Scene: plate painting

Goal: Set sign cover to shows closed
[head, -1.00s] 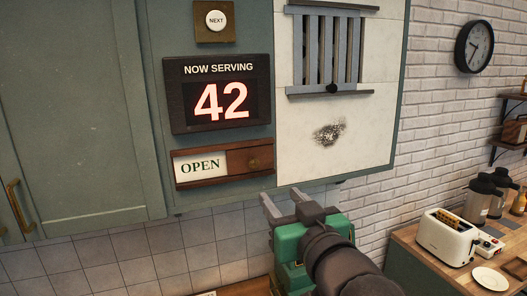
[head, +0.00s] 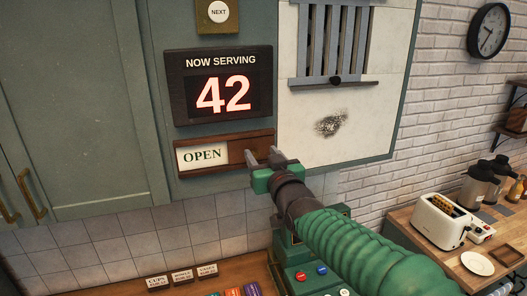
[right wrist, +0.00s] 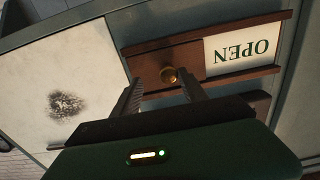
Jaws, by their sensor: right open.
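The sign (head: 225,153) is a wooden rail on the green cabinet, below the NOW SERVING display. Its white left part reads OPEN (head: 203,155). A wooden sliding cover (head: 237,151) hides the right part. In the right wrist view the cover (right wrist: 149,67) carries a round brass knob (right wrist: 170,75), and OPEN (right wrist: 242,48) appears upside down. My right gripper (head: 263,156) is open at the cover's right end. In the right wrist view its fingers (right wrist: 161,86) stand on either side of the knob; contact cannot be told. My left gripper is not in view.
The NOW SERVING display (head: 219,84) showing 42 is just above the sign, with a NEXT button (head: 218,13) higher up. A white panel with a slatted vent (head: 333,42) is to the right. A counter with a toaster (head: 441,221) stands at lower right.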

